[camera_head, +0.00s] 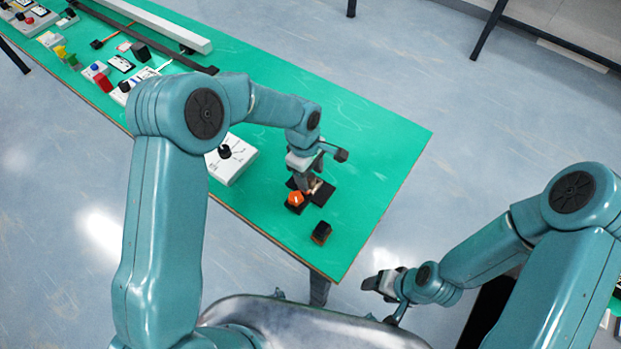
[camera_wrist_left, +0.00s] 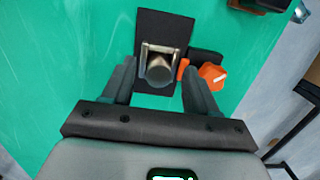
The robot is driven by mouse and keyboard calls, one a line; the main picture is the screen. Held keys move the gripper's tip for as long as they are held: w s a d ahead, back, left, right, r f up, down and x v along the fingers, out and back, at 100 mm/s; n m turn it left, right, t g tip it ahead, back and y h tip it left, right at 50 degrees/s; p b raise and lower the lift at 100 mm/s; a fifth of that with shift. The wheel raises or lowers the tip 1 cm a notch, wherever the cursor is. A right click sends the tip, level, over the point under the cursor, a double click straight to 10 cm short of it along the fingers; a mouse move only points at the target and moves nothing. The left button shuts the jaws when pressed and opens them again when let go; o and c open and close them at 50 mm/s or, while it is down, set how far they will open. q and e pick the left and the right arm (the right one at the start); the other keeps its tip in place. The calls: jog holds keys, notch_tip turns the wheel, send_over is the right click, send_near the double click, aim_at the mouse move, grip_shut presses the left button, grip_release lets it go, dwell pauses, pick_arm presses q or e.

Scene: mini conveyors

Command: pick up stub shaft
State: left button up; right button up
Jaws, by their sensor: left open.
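The stub shaft appears to be the short grey metal cylinder (camera_wrist_left: 159,71) in a light metal cradle on a black block (camera_wrist_left: 163,28), seen from above in the left wrist view. My left gripper (camera_wrist_left: 158,76) is open, with one finger on each side of the cradle; contact cannot be told. In the head view my left gripper (camera_head: 308,178) points down over the black block (camera_head: 322,194) and mostly hides the shaft. My right gripper (camera_head: 381,284) is off the table's near side, away from the shaft; its jaws are too small to read.
An orange knob (camera_head: 295,199) on a black base sits close beside the block; it also shows in the left wrist view (camera_wrist_left: 212,74). A small dark block (camera_head: 321,232) stands nearer the edge. A white switch box (camera_head: 231,158) is to the left. The green table's (camera_head: 385,135) right end is clear.

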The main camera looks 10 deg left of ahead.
pick_arm(q)
grip_shut()
jog(key=shift+w, duration=0.1)
